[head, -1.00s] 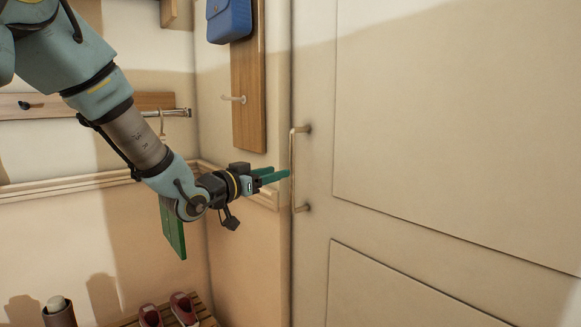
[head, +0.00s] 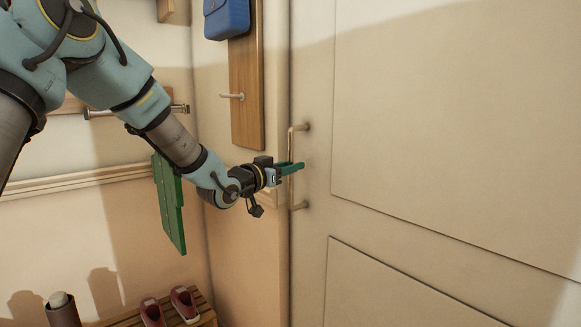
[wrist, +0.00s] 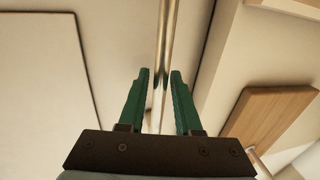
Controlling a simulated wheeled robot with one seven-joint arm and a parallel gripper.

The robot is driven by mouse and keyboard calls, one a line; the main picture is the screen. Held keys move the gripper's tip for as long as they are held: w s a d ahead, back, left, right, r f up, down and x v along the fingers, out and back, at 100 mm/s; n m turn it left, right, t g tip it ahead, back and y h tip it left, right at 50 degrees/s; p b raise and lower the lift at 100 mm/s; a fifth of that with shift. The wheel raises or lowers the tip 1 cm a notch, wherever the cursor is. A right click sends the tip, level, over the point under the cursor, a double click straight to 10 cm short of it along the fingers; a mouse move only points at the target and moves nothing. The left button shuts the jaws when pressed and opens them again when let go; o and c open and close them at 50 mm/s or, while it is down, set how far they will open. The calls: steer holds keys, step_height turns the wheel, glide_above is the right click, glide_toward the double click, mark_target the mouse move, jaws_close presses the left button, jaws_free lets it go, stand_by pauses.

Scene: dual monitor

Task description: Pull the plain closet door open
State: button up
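The plain closet door (head: 430,120) is a pale beige panelled door on the right of the head view, and it looks closed. Its handle (head: 291,140) is a vertical metal bar near the door's left edge. My gripper (head: 296,168) has green fingers and is at the lower half of the bar. In the wrist view the handle (wrist: 165,50) runs down between the two fingertips of my gripper (wrist: 160,75). The fingers are apart, with a gap on each side of the bar.
A wooden hook board (head: 246,100) with a blue bag (head: 226,18) hangs on the wall left of the door. A green hanging thing (head: 170,205) is behind my arm. Red shoes (head: 184,303) stand on a slatted wooden rack (head: 205,318) at the bottom.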

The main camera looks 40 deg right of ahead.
jaws_close()
stand_by(1.1)
